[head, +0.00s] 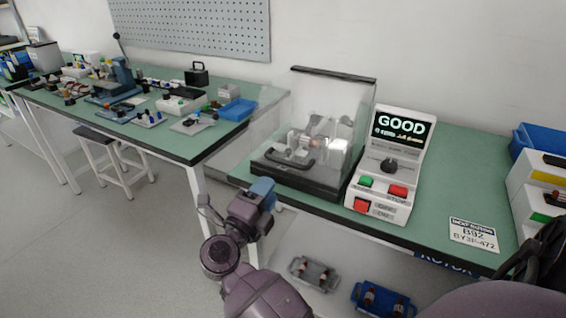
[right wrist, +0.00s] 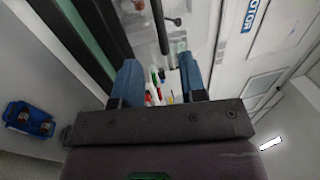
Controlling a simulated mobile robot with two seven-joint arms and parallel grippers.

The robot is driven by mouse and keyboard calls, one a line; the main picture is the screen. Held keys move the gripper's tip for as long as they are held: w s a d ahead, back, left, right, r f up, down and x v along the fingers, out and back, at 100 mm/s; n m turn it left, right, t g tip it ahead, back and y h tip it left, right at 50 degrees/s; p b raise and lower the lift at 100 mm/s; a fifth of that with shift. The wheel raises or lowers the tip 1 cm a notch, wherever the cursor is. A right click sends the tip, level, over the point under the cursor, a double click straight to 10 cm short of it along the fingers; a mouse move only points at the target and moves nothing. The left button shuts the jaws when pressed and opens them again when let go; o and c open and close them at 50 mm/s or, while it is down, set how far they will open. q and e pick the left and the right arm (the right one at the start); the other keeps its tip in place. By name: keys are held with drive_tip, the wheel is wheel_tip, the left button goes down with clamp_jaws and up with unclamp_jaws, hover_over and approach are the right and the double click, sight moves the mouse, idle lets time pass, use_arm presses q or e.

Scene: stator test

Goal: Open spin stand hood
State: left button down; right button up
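The spin stand's clear hood (head: 345,115) has a black top edge and sits down over the stand on its dark base (head: 325,188). A black curved handle (head: 290,162) is low at the hood's front. Metal parts show through the clear walls. My right gripper (head: 263,190) is in front of and below the stand's left front corner, at the table's front edge, apart from the handle. In the right wrist view its two blue fingers (right wrist: 160,80) stand apart with nothing held between them. My left gripper is not in view.
A control box (head: 387,160) reading "GOOD", with green and red buttons, stands right of the hood. A label card (head: 473,236) lies farther right. Blue and white bins (head: 535,185) stand at the right edge. Below are a grey tray (head: 313,272) and a blue tray (head: 383,299).

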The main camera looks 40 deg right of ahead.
sight(287, 163)
drive_tip(key=x, duration=1)
drive_tip(key=shift+w, duration=0.1)
drive_tip(key=shift+c, duration=0.5)
clamp_jaws()
